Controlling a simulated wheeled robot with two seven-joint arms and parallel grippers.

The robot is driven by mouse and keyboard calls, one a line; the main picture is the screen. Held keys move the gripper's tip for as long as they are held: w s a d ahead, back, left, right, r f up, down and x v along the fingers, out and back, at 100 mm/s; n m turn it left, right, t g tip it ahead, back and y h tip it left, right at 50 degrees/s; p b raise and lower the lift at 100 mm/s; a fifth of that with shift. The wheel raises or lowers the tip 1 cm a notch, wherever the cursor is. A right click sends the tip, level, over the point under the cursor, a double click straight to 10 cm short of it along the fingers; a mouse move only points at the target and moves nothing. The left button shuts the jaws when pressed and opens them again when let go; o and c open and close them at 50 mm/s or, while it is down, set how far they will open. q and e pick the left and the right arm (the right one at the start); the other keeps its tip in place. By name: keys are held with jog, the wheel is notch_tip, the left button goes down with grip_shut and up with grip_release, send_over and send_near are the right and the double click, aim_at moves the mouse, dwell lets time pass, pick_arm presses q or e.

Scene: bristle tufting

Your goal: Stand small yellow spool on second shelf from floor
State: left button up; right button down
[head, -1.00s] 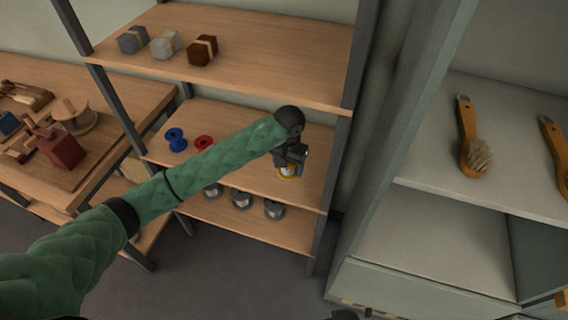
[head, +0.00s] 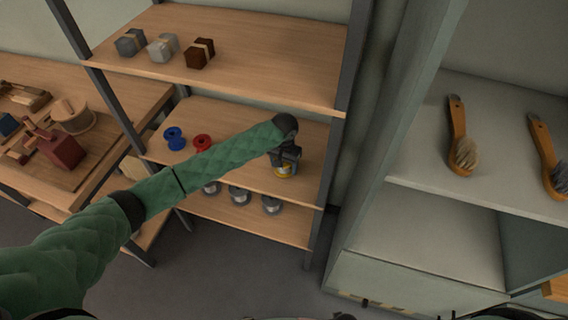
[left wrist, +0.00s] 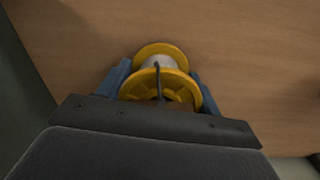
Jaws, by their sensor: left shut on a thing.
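The small yellow spool (head: 284,171) is at the right end of the middle shelf (head: 235,178), the second up from the floor. In the left wrist view the spool (left wrist: 162,76) shows two yellow flanges with pale winding between them. My left gripper (head: 286,160) is shut on it, with blue fingers on both sides. The spool looks upright, close to the shelf board; I cannot tell whether it touches.
A blue spool (head: 174,139) and a red spool (head: 202,143) stand further left on the same shelf. Several grey spools (head: 240,196) are on the shelf below. Wrapped blocks (head: 163,48) lie on the shelf above. A dark post (head: 328,180) stands close right.

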pick_arm(q)
jog(key=o, duration=1)
jog(key=shift+f, duration=0.1)
pick_arm(e)
jog(key=shift+d, duration=0.1)
pick_arm(q)
jog(key=shift+r, duration=0.3)
notch_tip(320, 180, up, 12)
jog(key=b, duration=0.3)
jog(key=shift+f, duration=0.15)
pick_arm(e)
notch_tip(320, 180, up, 7)
jog(key=w+a, duration=0.2)
jog(key=shift+w+a+f+g, duration=0.2)
jog(key=shift+w+a+g, duration=0.05)
jog(key=shift+a+g, duration=0.1)
